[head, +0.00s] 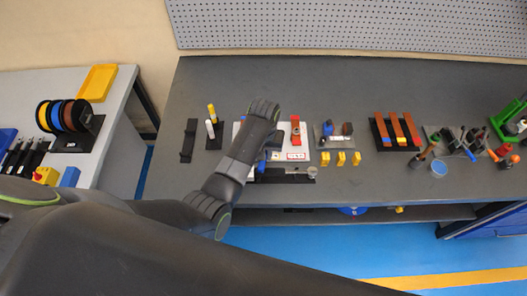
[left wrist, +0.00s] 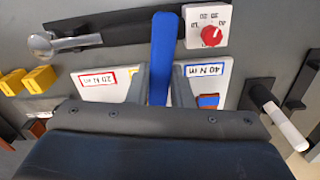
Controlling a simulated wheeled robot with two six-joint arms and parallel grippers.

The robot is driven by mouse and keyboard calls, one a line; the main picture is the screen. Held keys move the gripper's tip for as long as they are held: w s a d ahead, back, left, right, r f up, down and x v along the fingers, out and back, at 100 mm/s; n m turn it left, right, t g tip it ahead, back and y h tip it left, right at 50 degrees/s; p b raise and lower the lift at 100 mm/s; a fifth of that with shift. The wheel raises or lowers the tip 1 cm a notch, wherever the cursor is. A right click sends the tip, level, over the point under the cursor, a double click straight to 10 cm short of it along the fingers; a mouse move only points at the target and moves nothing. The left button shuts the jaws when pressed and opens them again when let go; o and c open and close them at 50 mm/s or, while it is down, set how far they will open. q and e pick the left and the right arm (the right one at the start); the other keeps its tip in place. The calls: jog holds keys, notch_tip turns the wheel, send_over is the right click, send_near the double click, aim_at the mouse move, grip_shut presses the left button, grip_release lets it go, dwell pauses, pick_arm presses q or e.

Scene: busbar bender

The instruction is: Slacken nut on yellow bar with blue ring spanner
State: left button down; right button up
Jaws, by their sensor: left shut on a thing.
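The blue ring spanner (left wrist: 164,38) shows as a long flat blue handle in the left wrist view. My left gripper (left wrist: 159,84) is shut on it, with a finger on each side. A bit of blue beside my forearm in the head view (head: 261,166) is probably the same handle. The white plate (head: 305,156) lies under my left arm, with a red bar (head: 296,131) upright on its right side. It carries red "20 N m" and blue "40 N m" labels in the left wrist view. My right gripper is out of view.
A red dial (left wrist: 211,35) and a silver lever (left wrist: 75,42) are near the spanner. A black stand with a white-handled tool (left wrist: 288,127) is close on the right in the wrist view. Several yellow blocks (head: 340,159) sit to the right of the plate. The bench's back is clear.

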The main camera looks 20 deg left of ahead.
pick_arm(q)
jog(key=shift+w+d+n, duration=0.1)
jog(key=shift+d+n, duration=0.4)
jog(key=shift+d, duration=0.05)
jog(key=shift+r, duration=2.55)
